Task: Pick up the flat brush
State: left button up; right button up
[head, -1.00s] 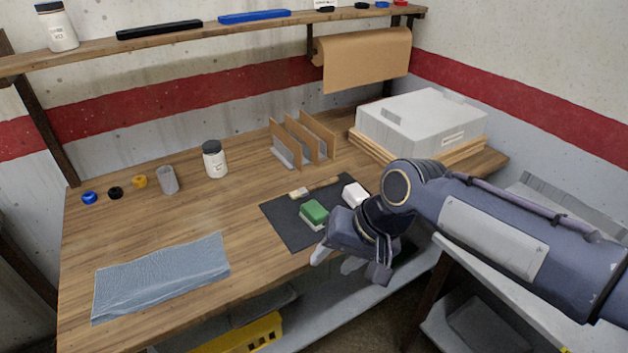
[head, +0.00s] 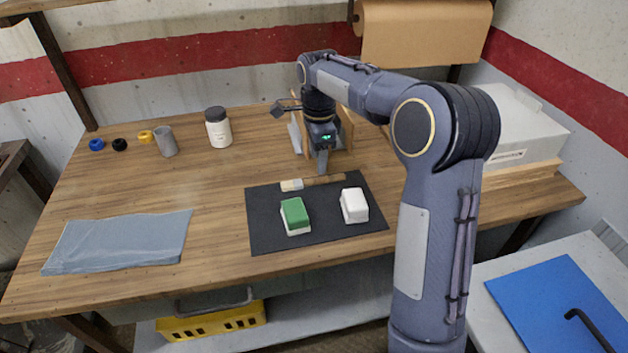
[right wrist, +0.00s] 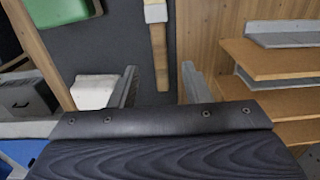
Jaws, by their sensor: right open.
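The flat brush lies on the dark mat (head: 270,228) near its far edge, its pale bristle end to the left and its wooden handle (head: 333,180) to the right. My right gripper (head: 322,170) points down close to the handle and is open. In the right wrist view the brush handle (right wrist: 160,62) shows between the two spread fingers of the right gripper (right wrist: 159,82), untouched. Height above the brush is hard to judge. My left gripper is not in view.
A green-and-white sponge block (head: 294,213) and a white block (head: 354,205) lie on the mat in front of the brush. A wooden divider rack (head: 345,130) stands behind my gripper. A white jar (head: 219,133), grey cup (head: 166,142) and folded blue cloth (head: 120,242) are left.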

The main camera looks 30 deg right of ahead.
aim_at(320, 179)
jog(key=f, duration=0.5)
jog(key=shift+s+d+f, duration=0.1)
jog(key=shift+d+f, duration=0.1)
jog(key=shift+f, duration=0.15)
grip_shut()
